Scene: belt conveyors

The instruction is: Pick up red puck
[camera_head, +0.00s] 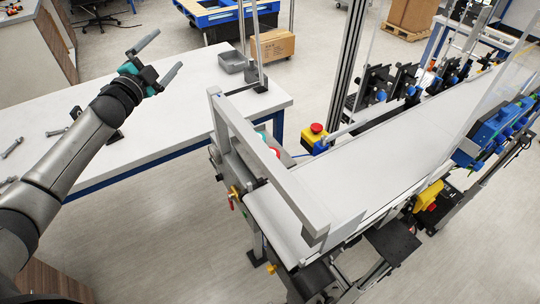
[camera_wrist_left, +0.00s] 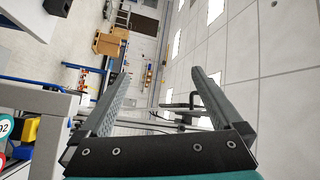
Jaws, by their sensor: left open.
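A red round piece (camera_head: 275,152), which looks like the red puck, shows partly behind the grey metal frame at the near end of the conveyor. A teal piece (camera_head: 262,135) sits just beside it. My left gripper (camera_head: 168,50) is open and empty, raised above the far side of the white table, well to the left of the red piece. In the left wrist view its two fingers (camera_wrist_left: 160,75) are spread with nothing between them. A teal disc marked 92 (camera_wrist_left: 5,125) shows at that view's left edge, with red below it. My right gripper is not in view.
The grey frame (camera_head: 265,165) stands across the conveyor belt (camera_head: 360,165), which looks bare. A yellow box with a red button (camera_head: 316,132) stands beside the belt. The white table (camera_head: 190,110) holds a grey bin (camera_head: 232,62) and several metal parts.

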